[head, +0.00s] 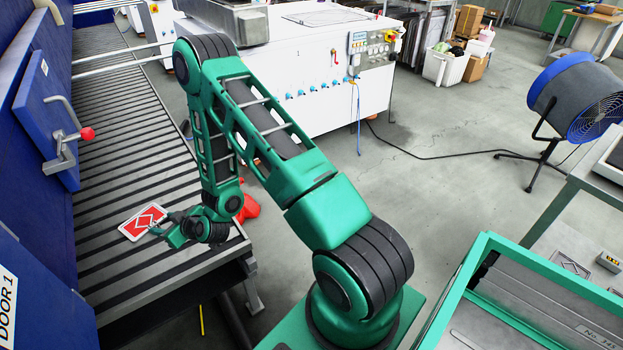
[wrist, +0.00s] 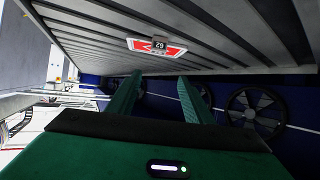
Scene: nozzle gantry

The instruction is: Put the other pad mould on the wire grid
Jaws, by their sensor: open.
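My gripper (head: 160,232) is low over the bed, right beside the mould's right end. In the wrist view my gripper (wrist: 160,76) has its two green fingers apart, nothing between them, and the mould beyond the tips. Whether a finger touches the mould is unclear. A wire grid (head: 318,18) lies on top of the white machine.
The white machine (head: 310,70) stands behind my arm. A blue wall with a red-knobbed door handle (head: 86,133) borders the bed on the left. A green-framed bin (head: 540,262) and a grey table are at the right. A blue fan (head: 577,95) stands on open floor.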

